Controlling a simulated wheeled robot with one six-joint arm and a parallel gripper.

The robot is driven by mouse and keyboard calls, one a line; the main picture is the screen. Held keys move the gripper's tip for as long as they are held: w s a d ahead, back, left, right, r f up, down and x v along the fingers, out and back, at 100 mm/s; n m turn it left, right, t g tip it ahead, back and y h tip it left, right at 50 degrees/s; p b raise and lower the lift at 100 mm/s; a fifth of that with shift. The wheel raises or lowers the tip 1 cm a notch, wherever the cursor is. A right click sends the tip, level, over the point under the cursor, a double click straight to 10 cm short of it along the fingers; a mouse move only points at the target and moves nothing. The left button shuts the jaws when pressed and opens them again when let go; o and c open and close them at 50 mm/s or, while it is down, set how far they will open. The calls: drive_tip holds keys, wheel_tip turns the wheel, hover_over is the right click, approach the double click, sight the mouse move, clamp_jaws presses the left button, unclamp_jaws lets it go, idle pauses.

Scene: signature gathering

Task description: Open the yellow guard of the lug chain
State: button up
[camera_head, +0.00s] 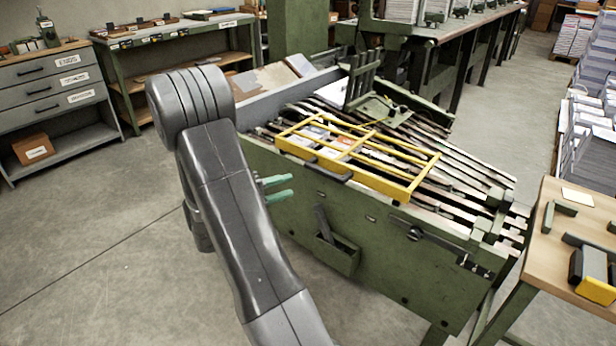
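The yellow guard (400,186) is a flat barred frame lying over the lug chain (465,176) on top of the green machine (345,228). It looks lowered, with slats and some papers visible between its bars. A dark handle (328,172) sits at the guard's near edge, left of its middle. My gripper (279,188) shows two teal fingertips beside the machine's near green side, left of the handle. The fingertips are apart with nothing between them. The gripper's body is mostly hidden behind my grey arm.
A wooden-topped table (580,232) with tools stands at the right. A grey drawer cabinet (55,95) and a green bench (175,50) stand at the back left. A small green box (337,254) is fixed to the machine's side. The floor at left is clear.

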sight(322, 174)
drive_tip(key=shift+t, duration=0.3)
drive_tip(key=x, duration=1.3)
drive_tip(key=shift+w+a+f, duration=0.1)
drive_tip(key=shift+w+f, duration=0.15)
drive_tip(key=shift+w, duration=0.15)
clamp_jaws()
